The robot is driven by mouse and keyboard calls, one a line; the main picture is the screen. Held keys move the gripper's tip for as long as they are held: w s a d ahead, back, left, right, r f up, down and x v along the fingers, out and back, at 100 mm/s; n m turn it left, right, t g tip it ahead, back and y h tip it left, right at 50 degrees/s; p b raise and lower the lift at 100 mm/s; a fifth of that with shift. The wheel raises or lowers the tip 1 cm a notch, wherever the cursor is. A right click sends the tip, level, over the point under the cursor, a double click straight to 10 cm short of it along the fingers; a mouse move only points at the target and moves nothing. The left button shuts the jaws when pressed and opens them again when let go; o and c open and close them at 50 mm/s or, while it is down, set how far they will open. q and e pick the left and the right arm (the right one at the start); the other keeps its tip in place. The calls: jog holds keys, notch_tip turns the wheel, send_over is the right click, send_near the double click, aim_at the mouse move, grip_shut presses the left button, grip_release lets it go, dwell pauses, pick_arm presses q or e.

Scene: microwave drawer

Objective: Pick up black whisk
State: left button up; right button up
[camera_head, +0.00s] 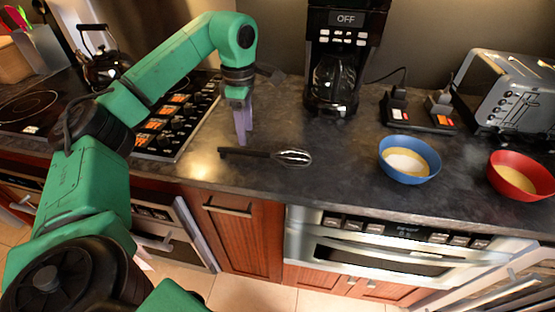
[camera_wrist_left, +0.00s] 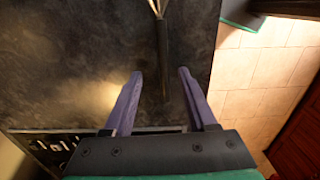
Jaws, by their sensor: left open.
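The black whisk (camera_head: 262,155) lies flat on the dark countertop, its handle to the left and its wire head (camera_head: 294,157) to the right. My left gripper (camera_head: 242,140) is open and points down, with its purple fingertips just above and behind the handle. In the left wrist view the whisk handle (camera_wrist_left: 162,50) runs down from the top edge, and its lower end lies in line with the gap between the open fingers (camera_wrist_left: 160,72). Most of the wire head is cut off at the top there. My right gripper is not in view.
A stovetop (camera_head: 178,120) is left of the whisk, and a coffee maker (camera_head: 335,70) stands behind it. A blue bowl (camera_head: 409,170), a red bowl (camera_head: 520,185) and a toaster (camera_head: 510,90) are to the right. The counter's front edge is close in front of the whisk.

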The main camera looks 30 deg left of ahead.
pick_arm(q)
jog(key=f, duration=0.1)
jog(key=f+p, duration=0.1)
jog(key=f, duration=0.3)
jog(key=shift+s+d, duration=0.15)
jog(key=shift+s, duration=0.2)
jog(key=shift+w+f, duration=0.1)
jog(key=shift+f, duration=0.3)
grip_shut()
jog(key=shift+r, duration=0.1)
notch_tip(320, 180, up, 10)
notch_tip(320, 180, up, 10)
jog(key=p, duration=0.6)
send_over(248, 150)
